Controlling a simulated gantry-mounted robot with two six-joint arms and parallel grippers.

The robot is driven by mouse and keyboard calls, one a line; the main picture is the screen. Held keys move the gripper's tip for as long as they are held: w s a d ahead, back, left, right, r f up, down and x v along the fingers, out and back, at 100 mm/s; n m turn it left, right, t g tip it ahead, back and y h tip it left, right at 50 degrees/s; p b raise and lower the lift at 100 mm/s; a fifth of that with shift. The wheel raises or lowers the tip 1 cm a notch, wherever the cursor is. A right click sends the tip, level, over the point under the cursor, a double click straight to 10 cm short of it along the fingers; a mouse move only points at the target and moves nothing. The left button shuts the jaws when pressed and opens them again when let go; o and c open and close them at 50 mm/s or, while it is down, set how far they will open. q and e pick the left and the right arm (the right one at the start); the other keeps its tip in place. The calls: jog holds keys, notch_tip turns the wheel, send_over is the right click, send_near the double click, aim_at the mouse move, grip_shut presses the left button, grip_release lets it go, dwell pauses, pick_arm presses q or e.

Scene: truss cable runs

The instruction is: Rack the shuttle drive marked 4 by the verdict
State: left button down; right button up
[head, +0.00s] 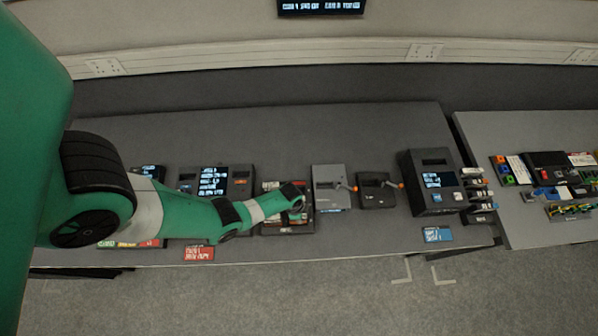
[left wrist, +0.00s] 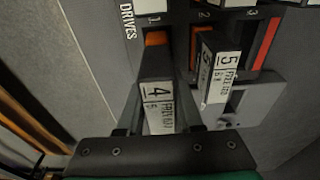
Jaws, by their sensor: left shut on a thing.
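The drive marked 4 (left wrist: 158,108), dark with a white label, is between the fingers of my left gripper (left wrist: 160,122), which is shut on it. The drive lines up with the lane numbered 1 on the dark rack marked DRIVES (left wrist: 176,18); I cannot tell how far it sits in that lane. A drive marked 5 (left wrist: 221,72) stands in or by lane 2, just right of it. In the head view my left gripper (head: 298,203) reaches over a dark unit with red-labelled parts (head: 270,229), and the held drive cannot be made out. My right gripper is not in view.
Right of the left gripper stand a grey box with an orange lever (head: 328,187), a black lever unit (head: 376,190) and a dark box with a lit screen (head: 430,183). A screen unit (head: 210,182) stands left. A second table (head: 540,235) at right is cluttered.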

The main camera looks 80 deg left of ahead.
pick_arm(q)
jog(key=shift+f, duration=0.2)
jog(key=shift+f+b, duration=0.3)
jog(key=shift+b, duration=0.15)
jog(key=shift+f+b, duration=1.2)
dwell(0.6)
jog(key=shift+c, duration=0.8)
grip_release()
jog(key=shift+r, duration=0.1)
notch_tip(320, 180, up, 8)
jog(key=p, duration=0.7)
jog(key=shift+f+p, duration=0.2)
jog(key=shift+p, duration=0.2)
jog(key=shift+f, duration=0.1)
